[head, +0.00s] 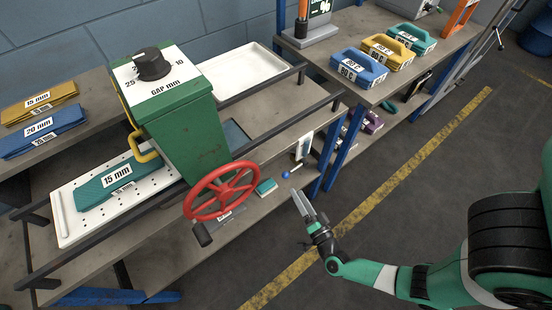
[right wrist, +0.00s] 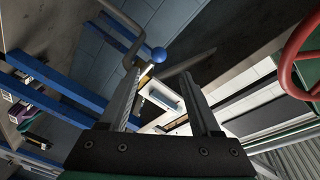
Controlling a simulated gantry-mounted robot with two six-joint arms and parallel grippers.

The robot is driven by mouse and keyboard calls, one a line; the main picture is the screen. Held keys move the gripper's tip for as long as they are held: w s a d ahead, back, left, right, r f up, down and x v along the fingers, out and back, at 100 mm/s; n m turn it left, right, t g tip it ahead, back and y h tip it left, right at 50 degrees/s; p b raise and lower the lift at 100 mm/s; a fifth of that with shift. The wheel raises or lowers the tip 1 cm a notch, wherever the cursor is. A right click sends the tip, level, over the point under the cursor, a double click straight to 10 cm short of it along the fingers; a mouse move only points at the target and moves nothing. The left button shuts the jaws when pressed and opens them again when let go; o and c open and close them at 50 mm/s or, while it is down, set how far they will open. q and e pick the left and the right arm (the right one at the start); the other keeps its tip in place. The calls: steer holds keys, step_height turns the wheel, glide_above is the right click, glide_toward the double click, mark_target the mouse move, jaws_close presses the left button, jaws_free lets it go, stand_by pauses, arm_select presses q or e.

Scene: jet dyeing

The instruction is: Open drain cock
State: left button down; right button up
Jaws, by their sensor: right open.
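The drain cock's lever shows as a blue ball knob (head: 286,174) on a thin rod by the front of the bench, right of the red handwheel (head: 221,190). In the right wrist view the blue knob (right wrist: 158,54) sits just beyond the fingertips, roughly in line with the gap between them. A bent grey pipe (right wrist: 131,48) shows beside it. My right gripper (head: 298,192) is open and empty, pointing up toward the knob from below right in the head view. It appears apart from the knob. My left gripper is out of view.
The red handwheel also shows at the right edge of the wrist view (right wrist: 302,58). A green press body (head: 187,140) stands left of it. A blue-legged table (head: 400,88) with several coloured blocks stands at the upper right. The floor is open around my right arm.

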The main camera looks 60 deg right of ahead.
mark_target(286, 175)
steer(key=b+x, duration=0.2)
steer(key=x, duration=0.2)
steer(key=b+x, duration=0.2)
steer(key=x, duration=0.3)
steer(key=shift+w+d+f, duration=0.15)
steer(key=shift+w+f, duration=0.05)
steer(key=shift+w, duration=0.05)
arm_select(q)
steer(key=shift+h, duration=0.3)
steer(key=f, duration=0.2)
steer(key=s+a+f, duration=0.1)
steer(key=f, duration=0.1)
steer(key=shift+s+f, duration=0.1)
arm_select(e)
jaws_close()
steer(key=shift+r, duration=0.1)
